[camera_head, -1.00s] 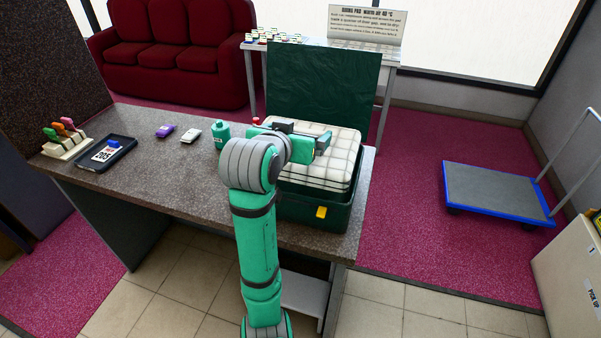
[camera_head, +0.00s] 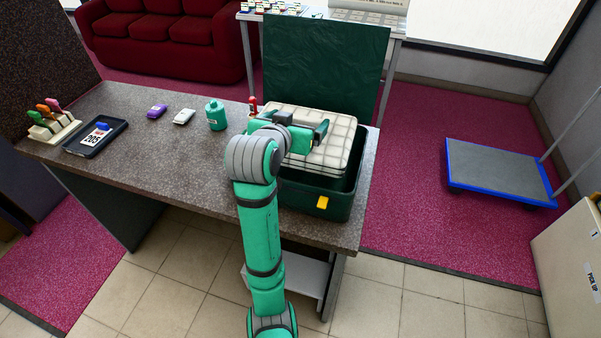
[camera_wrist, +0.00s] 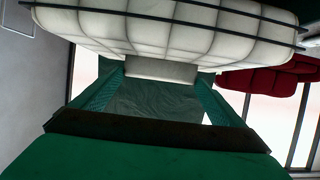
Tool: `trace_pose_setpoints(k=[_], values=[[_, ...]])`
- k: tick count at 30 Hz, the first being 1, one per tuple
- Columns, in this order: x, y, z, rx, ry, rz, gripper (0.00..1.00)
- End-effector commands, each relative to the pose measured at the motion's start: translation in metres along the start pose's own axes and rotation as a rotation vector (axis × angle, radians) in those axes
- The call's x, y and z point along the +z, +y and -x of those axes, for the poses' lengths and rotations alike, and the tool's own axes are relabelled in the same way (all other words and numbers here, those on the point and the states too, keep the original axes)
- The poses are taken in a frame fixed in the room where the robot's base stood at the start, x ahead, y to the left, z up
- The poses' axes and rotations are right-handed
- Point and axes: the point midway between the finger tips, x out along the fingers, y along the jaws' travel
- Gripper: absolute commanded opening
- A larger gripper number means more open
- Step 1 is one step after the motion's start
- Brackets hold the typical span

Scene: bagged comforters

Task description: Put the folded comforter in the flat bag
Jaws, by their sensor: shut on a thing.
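The folded comforter (camera_head: 336,150) is a cream, checked, strapped bundle over the flat bag's opening. The bag (camera_head: 330,205) is a dark green box-like case with a yellow tag on its front and its large lid (camera_head: 325,60) standing up behind. The comforter covers the bag's left and middle; dark interior shows at the right. I cannot tell how deep it sits. My gripper (camera_head: 298,134) is shut on the comforter near its upper left. In the wrist view the comforter (camera_wrist: 170,32) spans the top, with green bag material (camera_wrist: 150,105) below.
The bag stands at the grey counter's (camera_head: 190,150) right end. A blue-edged cart (camera_head: 500,170) stands on the floor at right.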

Motion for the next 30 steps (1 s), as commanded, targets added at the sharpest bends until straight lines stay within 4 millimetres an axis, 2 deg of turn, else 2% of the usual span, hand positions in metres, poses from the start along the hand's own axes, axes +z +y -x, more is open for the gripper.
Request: trace_pose_setpoints(k=[5,15,20,30], values=[[0.016,0.001,-0.007,0.001,0.001,0.000,0.38],[0.064,0.002,-0.027,0.003,0.000,-0.001,0.38],[0.072,-0.001,-0.029,-0.001,0.002,0.001,0.38],[0.104,-0.002,-0.042,-0.003,0.001,0.001,0.38]])
